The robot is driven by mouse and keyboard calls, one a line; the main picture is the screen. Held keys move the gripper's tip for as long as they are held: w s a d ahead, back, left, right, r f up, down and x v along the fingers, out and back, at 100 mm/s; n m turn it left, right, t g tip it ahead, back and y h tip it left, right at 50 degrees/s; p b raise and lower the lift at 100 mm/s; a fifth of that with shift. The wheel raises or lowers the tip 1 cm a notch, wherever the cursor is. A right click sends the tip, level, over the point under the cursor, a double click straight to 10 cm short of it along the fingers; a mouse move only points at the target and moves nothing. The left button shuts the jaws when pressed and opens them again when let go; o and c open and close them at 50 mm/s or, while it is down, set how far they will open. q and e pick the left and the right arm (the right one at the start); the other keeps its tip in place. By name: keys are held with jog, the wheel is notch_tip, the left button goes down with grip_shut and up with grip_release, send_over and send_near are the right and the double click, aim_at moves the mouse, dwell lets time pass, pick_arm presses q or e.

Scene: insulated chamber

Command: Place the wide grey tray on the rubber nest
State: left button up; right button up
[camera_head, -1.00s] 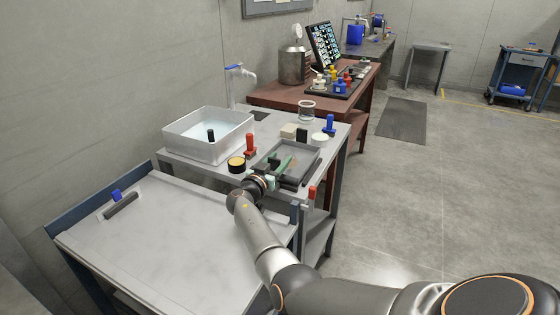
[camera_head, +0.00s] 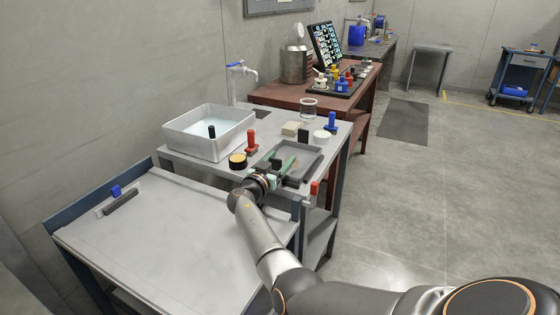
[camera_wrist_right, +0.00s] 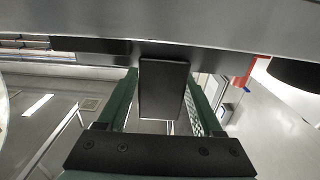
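The wide grey tray (camera_head: 306,155) lies at the front right of the grey bench in the head view. My right gripper (camera_head: 283,167), with green fingers, is at the tray's near side. In the right wrist view, the gripper (camera_wrist_right: 163,95) has a finger on each side of a dark upright tab (camera_wrist_right: 163,88) below a grey wall. Any gap beside the tab is very narrow, and I cannot tell whether the fingers press on it. I cannot clearly identify the rubber nest. My left gripper is out of view.
A white tub (camera_head: 196,145) of liquid stands at the bench's left. A red-handled tool (camera_head: 251,139), a yellow-topped black jar (camera_head: 237,161), a beige block (camera_head: 291,129) and a blue-handled tool (camera_head: 331,122) surround the tray. The pale front table (camera_head: 170,245) is mostly clear.

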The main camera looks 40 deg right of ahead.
aim_at(274, 162)
jog(key=shift+o, duration=0.6)
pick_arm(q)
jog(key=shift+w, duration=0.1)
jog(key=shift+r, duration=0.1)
pick_arm(e)
jog(key=shift+r, duration=0.2)
jog(key=shift+r+p, duration=0.6)
jog(key=shift+p, duration=0.6)
jog(key=shift+s+a+f, duration=0.1)
jog(key=shift+s+a, duration=0.05)
jog(key=shift+a, duration=0.3)
jog(key=p+v, duration=0.1)
jog(key=v, duration=0.4)
jog(key=shift+s+a+f, duration=0.1)
jog(key=shift+s+a, duration=0.05)
jog(key=shift+a, duration=0.15)
jog(key=shift+s+a, duration=0.2)
jog(key=shift+a, duration=0.2)
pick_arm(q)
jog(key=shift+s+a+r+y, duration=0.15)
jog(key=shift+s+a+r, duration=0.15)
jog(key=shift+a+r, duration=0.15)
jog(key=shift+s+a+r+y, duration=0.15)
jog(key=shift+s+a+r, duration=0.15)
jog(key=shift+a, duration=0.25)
